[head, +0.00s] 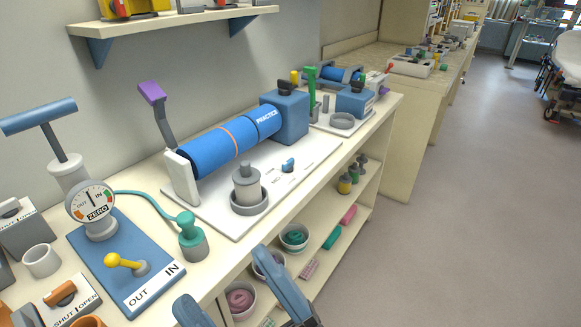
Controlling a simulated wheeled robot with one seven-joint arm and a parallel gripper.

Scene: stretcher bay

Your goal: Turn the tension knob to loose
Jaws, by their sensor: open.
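A white board (215,212) on the bench carries a blue cylinder marked PRACTICE (225,145), joined to a blue box (288,122) with a black knob (285,87) on top. A small blue knob (288,165) sits on the board in front of the cylinder, with small dark labels beside it. I cannot read them, so I cannot tell for sure which knob is the tension knob or its setting. My gripper (224,275) is open and empty at the bottom of the head view, in front of the bench edge, well apart from both knobs.
A grey weight (246,185) stands in a ring (250,205) left of the small blue knob. A purple-tipped lever (157,105) rises at the cylinder's left end. A gauge (91,201) and yellow lever (122,261) stand at left.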

